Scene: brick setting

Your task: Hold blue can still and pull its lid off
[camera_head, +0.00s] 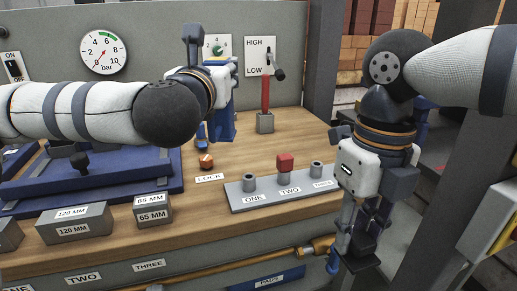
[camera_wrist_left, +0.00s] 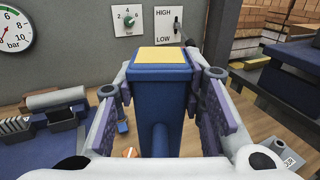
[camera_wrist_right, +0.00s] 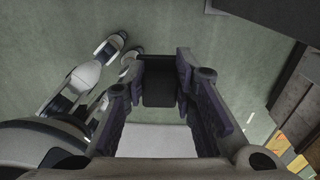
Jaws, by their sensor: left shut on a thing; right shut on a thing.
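The blue can (camera_head: 222,124) stands on the wooden bench top behind the LOCK label. In the left wrist view the blue can (camera_wrist_left: 160,95) is upright between my left fingers, with a flat yellow top face in a blue rim. My left gripper (camera_head: 226,76) is shut on the can near its upper part; its arm hides part of the can. My right gripper (camera_head: 357,235) points down beyond the bench's front right edge. It is shut on a dark block-like piece (camera_wrist_right: 158,82); I cannot tell whether this is the lid.
A red-handled lever (camera_head: 265,95) stands behind. Grey blocks (camera_head: 75,223) are front left.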

